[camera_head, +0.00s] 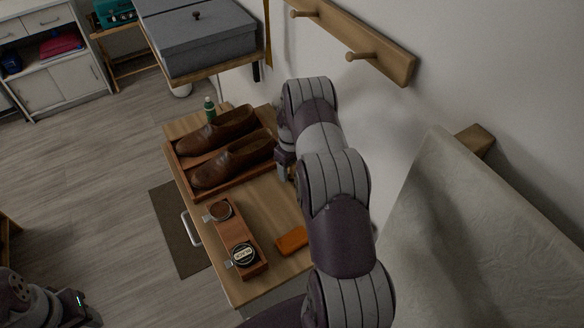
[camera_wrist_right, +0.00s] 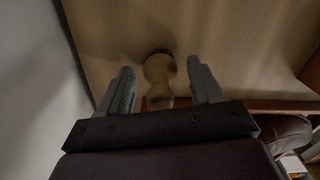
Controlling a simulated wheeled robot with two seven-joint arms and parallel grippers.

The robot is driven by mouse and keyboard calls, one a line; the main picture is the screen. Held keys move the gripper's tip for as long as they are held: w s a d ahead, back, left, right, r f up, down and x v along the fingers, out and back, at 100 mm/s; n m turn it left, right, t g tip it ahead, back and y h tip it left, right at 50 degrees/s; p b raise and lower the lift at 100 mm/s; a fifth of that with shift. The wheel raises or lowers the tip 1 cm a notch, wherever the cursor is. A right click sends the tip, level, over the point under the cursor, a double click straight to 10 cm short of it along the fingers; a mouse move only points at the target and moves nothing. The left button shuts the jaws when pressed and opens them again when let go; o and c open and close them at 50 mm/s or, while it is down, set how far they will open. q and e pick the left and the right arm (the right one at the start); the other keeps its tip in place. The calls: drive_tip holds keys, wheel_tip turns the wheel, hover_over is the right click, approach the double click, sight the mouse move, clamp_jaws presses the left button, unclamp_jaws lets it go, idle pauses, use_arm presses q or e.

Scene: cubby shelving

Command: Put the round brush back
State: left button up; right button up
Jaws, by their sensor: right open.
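The round brush (camera_wrist_right: 158,76), with a pale wooden handle and a dark end, shows in the right wrist view between the two fingers of my right gripper (camera_wrist_right: 160,82). The fingers are open, with a gap on each side of the handle. In the head view my right gripper (camera_head: 285,168) is low over the wooden table top (camera_head: 278,203), beside the shoe tray. The brush is hidden behind my arm there. Part of my left arm shows at the bottom left; its fingers are out of the picture.
Brown shoes (camera_head: 230,163) lie in a wooden tray (camera_head: 187,190), with a green bottle (camera_head: 209,108) behind. A wooden holder (camera_head: 238,232) carries two round tins (camera_head: 221,210). An orange block (camera_head: 292,240) lies near my right arm. The wall and peg rail (camera_head: 375,50) are close on the right.

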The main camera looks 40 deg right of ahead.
wheel_tip(320, 180, up, 12)
drive_tip(key=b, duration=0.3)
drive_tip(key=shift+w+a, duration=0.15)
drive_tip(key=s+a+r+t, duration=0.1)
drive_tip(key=s+a+r, duration=0.25)
drive_tip(key=a, duration=0.45)
drive_tip(key=s+a+r, duration=0.2)
drive_tip(key=s+a, duration=0.2)
drive_tip(key=a, duration=0.4)
drive_tip(key=s+a+m, duration=0.1)
drive_tip(key=s+a, duration=0.5)
drive_tip(key=s, duration=0.6)
drive_tip(key=shift+s+a+r+t, duration=0.15)
drive_tip(key=shift+a+r+t, duration=0.15)
drive_tip(key=shift+a+t, duration=0.1)
